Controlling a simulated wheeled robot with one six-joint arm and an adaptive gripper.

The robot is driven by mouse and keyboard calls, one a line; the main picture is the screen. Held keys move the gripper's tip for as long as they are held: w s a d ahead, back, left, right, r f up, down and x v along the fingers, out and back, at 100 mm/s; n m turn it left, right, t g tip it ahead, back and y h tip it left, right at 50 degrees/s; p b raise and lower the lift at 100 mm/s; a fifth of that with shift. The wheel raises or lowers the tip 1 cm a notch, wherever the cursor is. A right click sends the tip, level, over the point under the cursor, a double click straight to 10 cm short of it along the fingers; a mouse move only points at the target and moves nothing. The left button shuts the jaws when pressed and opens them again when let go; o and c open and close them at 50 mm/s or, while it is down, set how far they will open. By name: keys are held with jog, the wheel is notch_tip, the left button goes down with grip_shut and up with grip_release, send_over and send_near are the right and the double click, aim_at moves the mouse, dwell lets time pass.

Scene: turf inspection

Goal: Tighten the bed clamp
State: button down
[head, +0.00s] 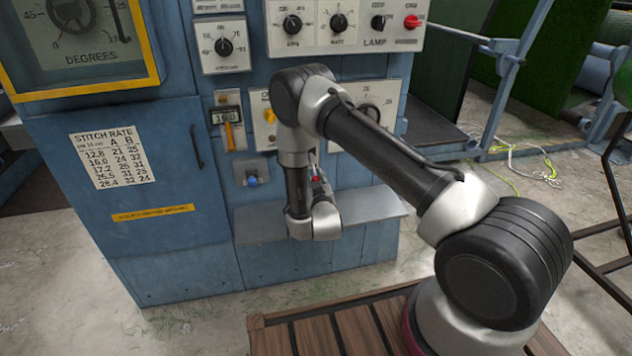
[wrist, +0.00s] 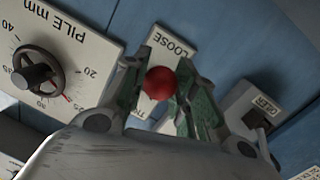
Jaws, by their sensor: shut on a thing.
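The bed clamp shows in the wrist view as a red ball knob (wrist: 160,82) in front of a narrow white plate (wrist: 172,45) whose upper end in the picture reads LOOSE. The clamp's lever arm is hidden behind the knob and fingers.
The PILE mm dial (wrist: 38,78) with its handwheel sits close left of my fingers in the wrist view; a small labelled fitting (wrist: 250,112) is at right.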

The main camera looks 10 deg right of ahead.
aim_at(316, 175)
jog(key=shift+s+r+g, duration=0.3)
jog(key=shift+r+g, duration=0.3)
jog(key=shift+r, duration=0.1)
jog(key=r+g, duration=0.4)
jog(key=s+r+g, duration=0.1)
jog(key=r, duration=0.1)
jog(key=shift+n+g, duration=0.3)
jog(key=shift+g, duration=0.1)
jog(key=r, duration=0.1)
jog(key=w+r, duration=0.1)
jog(key=r, duration=0.1)
jog(key=shift+w+r, duration=0.1)
jog(key=shift+r, duration=0.1)
jog(key=shift+w+r, duration=0.35)
jog(key=shift+r, duration=0.2)
jog(key=shift+w+r, duration=0.3)
jog(key=shift+r, duration=0.2)
jog(key=c, duration=1.3)
grip_release()
jog(key=shift+o, duration=1)
jog(key=shift+f, duration=0.1)
jog(key=shift+s, duration=0.1)
